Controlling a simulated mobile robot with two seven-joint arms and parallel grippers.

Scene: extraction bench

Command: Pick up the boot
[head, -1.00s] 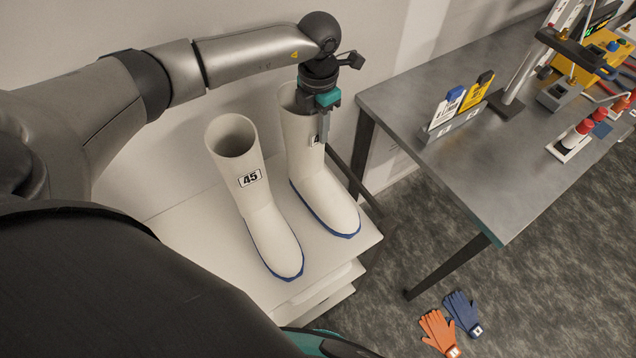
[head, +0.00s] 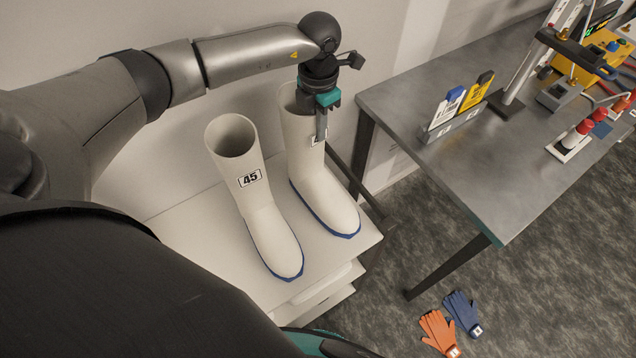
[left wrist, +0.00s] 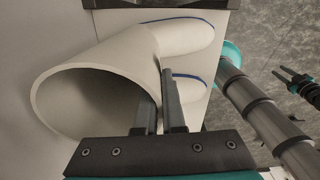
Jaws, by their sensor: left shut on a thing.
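A pair of cream-white boots with blue soles stands upright side by side. My left gripper (head: 321,132) is shut on the upper shaft of the right boot (head: 325,200), which appears to rest on the white step. In the left wrist view that boot (left wrist: 120,55) shows its open top, with the fingers (left wrist: 160,112) at its rim. The left boot (head: 262,215) carries a label reading 45. The right boot's label is partly hidden by a finger. A dark pronged part (left wrist: 296,82) at the right of the left wrist view may be my right gripper, too small to tell.
The white step (head: 345,250) ends close in front of the toes. A grey metal bench (head: 430,170) with a card holder (head: 452,128) and apparatus stands to the right. Orange (head: 438,332) and blue (head: 463,312) gloves lie on the floor. A wall is behind the boots.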

